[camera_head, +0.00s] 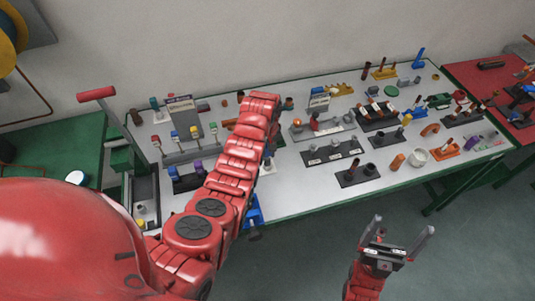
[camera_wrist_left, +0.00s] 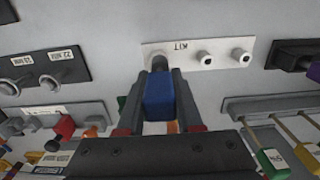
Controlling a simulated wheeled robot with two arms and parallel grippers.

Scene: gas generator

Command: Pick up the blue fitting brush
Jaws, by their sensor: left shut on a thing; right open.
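The blue fitting brush (camera_wrist_left: 158,98) shows as a blue block between the fingers of my left gripper (camera_wrist_left: 160,82) in the left wrist view. The fingers are shut on it. Its dark tip lies over the left end of a white plate marked KIT (camera_wrist_left: 180,53); I cannot tell whether it still touches the plate. In the head view my left arm covers the left gripper and most of that spot. My right gripper (camera_head: 403,225) is open and empty, over the floor in front of the table.
The white table (camera_head: 315,185) carries several racks and tool holders. A dark holder marked 22 MM (camera_wrist_left: 45,72) is left of the KIT plate, and a grey rack with labelled tools (camera_wrist_left: 270,104) is to its right. A red table (camera_head: 465,72) stands at the right.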

